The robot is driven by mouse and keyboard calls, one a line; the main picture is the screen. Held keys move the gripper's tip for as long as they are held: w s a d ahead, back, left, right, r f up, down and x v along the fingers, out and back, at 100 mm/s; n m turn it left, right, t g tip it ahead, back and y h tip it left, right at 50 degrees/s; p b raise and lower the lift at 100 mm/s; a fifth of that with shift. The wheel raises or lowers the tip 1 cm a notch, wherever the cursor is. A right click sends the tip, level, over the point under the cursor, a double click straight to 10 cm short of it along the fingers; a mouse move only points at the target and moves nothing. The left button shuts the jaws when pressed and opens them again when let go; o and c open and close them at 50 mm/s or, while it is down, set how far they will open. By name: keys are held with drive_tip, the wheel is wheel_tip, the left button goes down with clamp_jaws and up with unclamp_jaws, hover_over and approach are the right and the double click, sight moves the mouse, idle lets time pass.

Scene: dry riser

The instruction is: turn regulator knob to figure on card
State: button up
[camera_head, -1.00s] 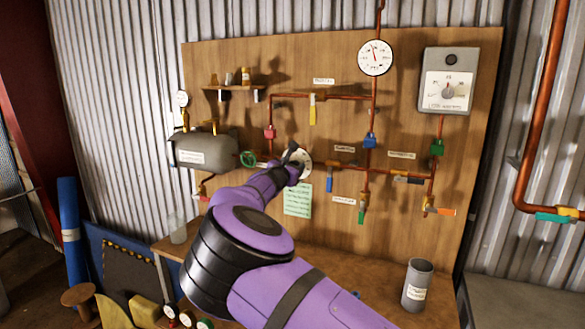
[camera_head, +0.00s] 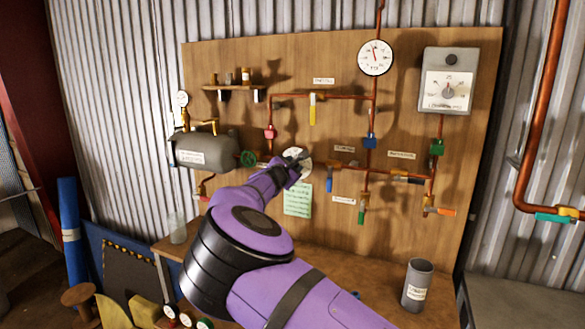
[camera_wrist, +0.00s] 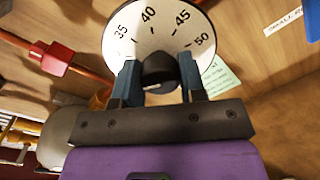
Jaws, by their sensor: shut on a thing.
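The regulator's white dial (camera_head: 291,154) is on the wooden board, partly hidden by my gripper (camera_head: 300,160). In the wrist view the dial face (camera_wrist: 150,38) shows 35, 40, 45 and 50. The dark knob (camera_wrist: 158,72) stands at its centre, between the two blue-grey fingers of my gripper (camera_wrist: 159,78), which are shut on it. The knob's pointer cannot be made out clearly. A pale green card (camera_head: 297,200) with lines of writing hangs just below the dial; part of it shows in the wrist view (camera_wrist: 222,76). Its writing is too small to read.
Copper pipes with coloured valve handles run beside the dial. A round gauge (camera_head: 375,57) and a grey dial box (camera_head: 447,82) are above right. A grey cup (camera_head: 418,286) stands on the bench.

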drive_tip(key=m, duration=0.4)
drive_tip(key=shift+m, duration=0.3)
idle(0.3)
drive_tip(key=o, duration=0.9)
drive_tip(key=v, duration=1)
drive_tip(key=shift+s, duration=0.4)
drive_tip(key=shift+s+a, duration=0.1)
